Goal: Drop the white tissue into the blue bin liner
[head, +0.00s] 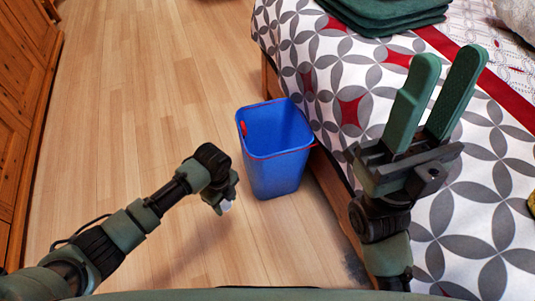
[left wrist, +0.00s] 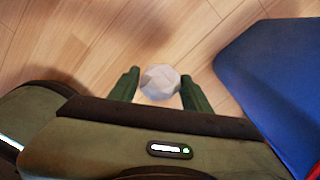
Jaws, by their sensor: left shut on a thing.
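The white tissue (head: 226,206) is a small crumpled ball. In the left wrist view the tissue (left wrist: 160,80) sits between the fingertips of my left gripper (left wrist: 160,77), which is shut on it. In the head view my left gripper (head: 221,201) holds it over the floor, left of the bin and outside it. The blue bin liner (head: 275,175) stands upright on the floor with an open top and red trim along its rim; its side also shows in the left wrist view (left wrist: 280,75). My right gripper (head: 449,58) is open and empty above the bed.
The bed (head: 460,210), with a patterned cover, stands right beside the bin. Folded green cloths (head: 385,15) lie on it at the top. Wooden furniture (head: 22,100) runs along the left edge. The wooden floor (head: 150,80) between is clear.

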